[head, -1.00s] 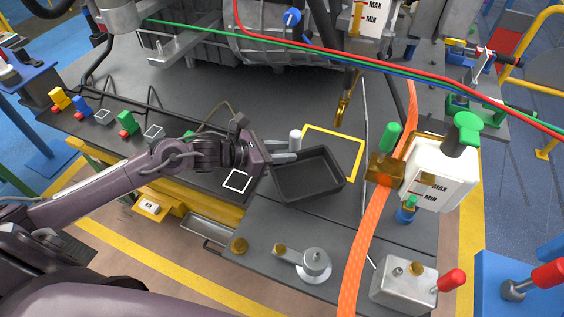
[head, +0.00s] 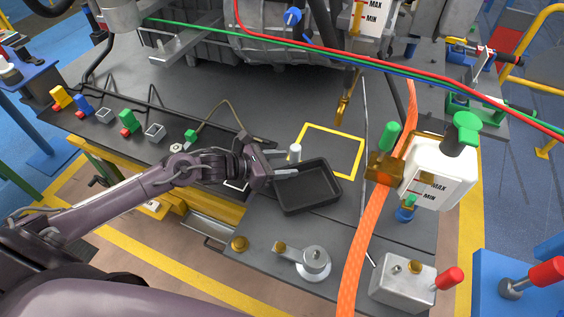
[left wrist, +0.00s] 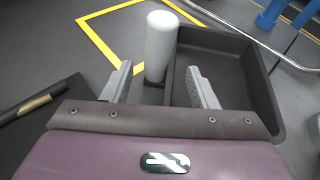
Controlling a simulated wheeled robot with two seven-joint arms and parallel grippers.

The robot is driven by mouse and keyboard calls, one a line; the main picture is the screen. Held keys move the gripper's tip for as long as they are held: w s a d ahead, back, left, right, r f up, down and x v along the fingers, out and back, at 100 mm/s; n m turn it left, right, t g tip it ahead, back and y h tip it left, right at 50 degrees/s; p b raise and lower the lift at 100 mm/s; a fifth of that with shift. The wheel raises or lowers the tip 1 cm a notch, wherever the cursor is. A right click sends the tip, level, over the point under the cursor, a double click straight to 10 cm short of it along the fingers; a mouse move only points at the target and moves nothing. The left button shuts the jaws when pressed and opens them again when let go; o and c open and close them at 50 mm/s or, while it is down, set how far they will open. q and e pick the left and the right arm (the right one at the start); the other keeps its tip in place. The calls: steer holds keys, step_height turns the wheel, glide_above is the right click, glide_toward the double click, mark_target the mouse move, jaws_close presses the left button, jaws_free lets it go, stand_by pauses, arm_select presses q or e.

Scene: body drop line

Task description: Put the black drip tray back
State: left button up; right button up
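The black drip tray (head: 308,190) is an open, shallow, rounded box on the dark bench top. It lies mostly outside the yellow square outline (head: 335,132), at that outline's near edge. A white upright post (head: 295,152) stands at the tray's far left side and looks joined to it. My left gripper (head: 277,163) is at the tray's left. In the left wrist view, its two fingers (left wrist: 160,88) are spread apart on either side of the white post (left wrist: 161,45), with gaps showing. The tray (left wrist: 228,85) is right of the post there. My right gripper is not in view.
An orange strap (head: 372,225) and a brown bracket (head: 384,168) with a white tank (head: 437,175) stand right of the tray. A round metal part (head: 314,262) sits nearer. The area inside the yellow outline looks clear.

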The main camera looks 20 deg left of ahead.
arm_select(q)
steer(key=shift+s+a+r, duration=0.1)
steer(key=shift+s+a, duration=0.1)
steer(key=shift+a, duration=0.05)
steer(key=b+v, duration=0.1)
steer(key=v, duration=0.6)
steer(key=shift+s+d, duration=0.1)
steer(key=p+v, duration=0.1)
steer(key=v, duration=0.2)
steer(key=shift+s+a+r+p, duration=0.3)
steer(key=shift+a+p, duration=0.05)
steer(key=shift+a, duration=0.1)
